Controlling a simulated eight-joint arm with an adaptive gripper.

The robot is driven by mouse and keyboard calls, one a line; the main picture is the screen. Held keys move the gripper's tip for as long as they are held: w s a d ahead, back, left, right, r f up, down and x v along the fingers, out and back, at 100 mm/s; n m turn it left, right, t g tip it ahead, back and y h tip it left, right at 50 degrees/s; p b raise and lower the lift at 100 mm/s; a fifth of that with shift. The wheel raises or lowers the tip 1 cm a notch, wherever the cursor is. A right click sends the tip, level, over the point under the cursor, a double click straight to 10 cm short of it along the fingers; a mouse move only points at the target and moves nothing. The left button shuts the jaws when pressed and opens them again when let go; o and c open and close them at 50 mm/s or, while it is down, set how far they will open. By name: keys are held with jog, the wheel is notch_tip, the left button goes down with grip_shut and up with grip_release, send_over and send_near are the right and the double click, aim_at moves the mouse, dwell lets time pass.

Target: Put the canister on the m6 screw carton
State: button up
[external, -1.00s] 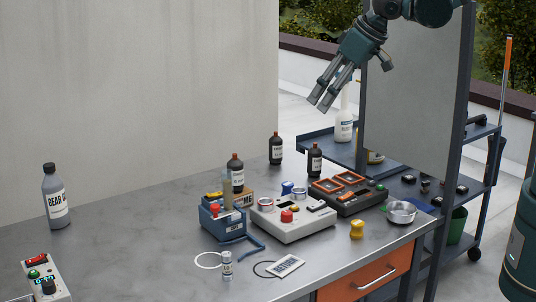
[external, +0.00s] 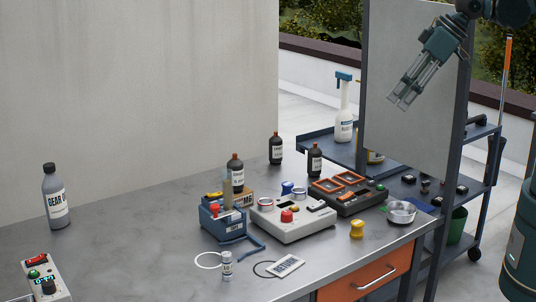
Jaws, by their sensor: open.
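The M6 screw carton (external: 243,200) is a small tan box with an M6 label, on the bench among tools. A dark brown canister-like bottle (external: 235,175) with a red-brown cap and pale label appears to stand upright on the carton. Its base is partly hidden by the items in front. Another small candidate, a silver-white cylinder (external: 227,262), stands at the bench's front; I cannot tell for sure which one is the canister. My gripper (external: 404,96) is open and empty, high at the upper right, in front of the grey panel and well away from both.
Two similar brown bottles (external: 275,148) (external: 315,160) stand farther back. A blue toolbox (external: 222,222), a grey control box (external: 292,220) and a dark orange-trimmed box (external: 346,194) crowd the bench middle. A gear oil bottle (external: 54,197) stands left. The bench's left-middle is clear.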

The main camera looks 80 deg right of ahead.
jog(key=s+a+f+n, duration=0.1)
jog(key=s+f, duration=0.2)
jog(key=s, duration=0.7)
jog(key=shift+n+t+y, duration=0.3)
